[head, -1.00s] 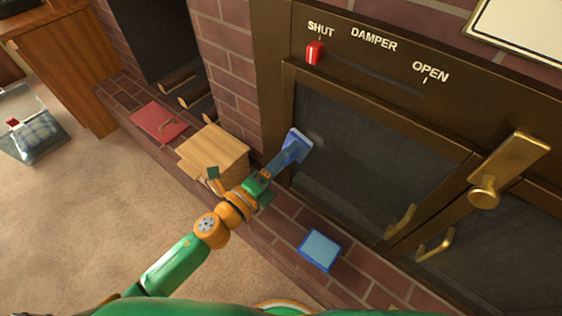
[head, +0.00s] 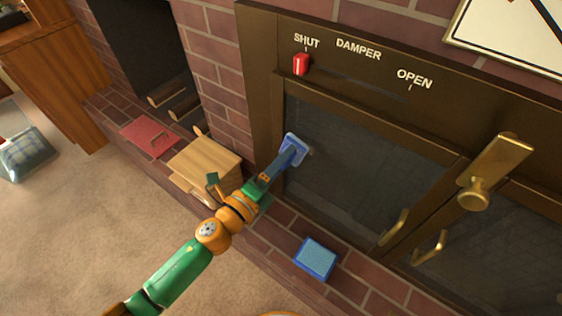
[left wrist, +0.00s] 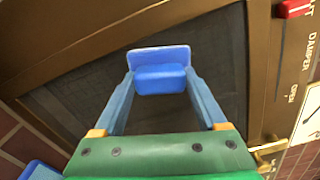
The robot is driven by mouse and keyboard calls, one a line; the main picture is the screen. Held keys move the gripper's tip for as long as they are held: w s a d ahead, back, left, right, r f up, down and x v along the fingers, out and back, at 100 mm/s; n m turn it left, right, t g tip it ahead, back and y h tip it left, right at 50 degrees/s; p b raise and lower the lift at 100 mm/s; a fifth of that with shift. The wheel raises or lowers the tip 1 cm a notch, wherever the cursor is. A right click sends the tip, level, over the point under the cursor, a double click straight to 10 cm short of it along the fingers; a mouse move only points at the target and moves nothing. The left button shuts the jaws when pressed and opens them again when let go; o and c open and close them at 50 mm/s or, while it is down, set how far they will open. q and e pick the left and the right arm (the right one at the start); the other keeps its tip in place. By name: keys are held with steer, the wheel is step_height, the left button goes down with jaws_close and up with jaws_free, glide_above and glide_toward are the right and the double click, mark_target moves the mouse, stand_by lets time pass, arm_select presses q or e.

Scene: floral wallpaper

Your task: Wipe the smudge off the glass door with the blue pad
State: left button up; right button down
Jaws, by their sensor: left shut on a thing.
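My left gripper (head: 280,163) is shut on the blue pad (head: 294,146), at the upper left part of the left glass door (head: 365,165). In the left wrist view the pad (left wrist: 160,72) sits between the two blue fingers, its broad face turned to the dark glass. I cannot tell whether it touches the glass. A faint pale patch shows just right of the pad in the head view; the pad hides part of the glass, and I cannot tell the smudge's full extent. My right gripper is not in view.
A blue tray (head: 315,258) lies on the brick hearth below the door. A wooden box (head: 205,165) and a red book-like item (head: 150,138) are left of my arm. Brass handles (head: 395,228) stick out from the doors. A red damper knob (head: 301,64) sits above the glass.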

arm_select(q)
steer(key=shift+x, duration=0.8)
steer(key=shift+s+d, duration=1.3)
steer(key=shift+d, duration=0.3)
steer(key=shift+w+d, duration=0.1)
steer(key=shift+w+a+r, duration=0.1)
steer(key=shift+w+a, duration=0.5)
steer(key=shift+a, duration=0.25)
steer(key=shift+w+a+r, duration=0.1)
steer(key=shift+w+a, duration=0.5)
steer(key=shift+a, duration=0.25)
steer(key=shift+v, duration=2.85)
steer(key=shift+s+f, duration=0.1)
steer(key=shift+f, duration=0.1)
steer(key=shift+v, duration=1.45)
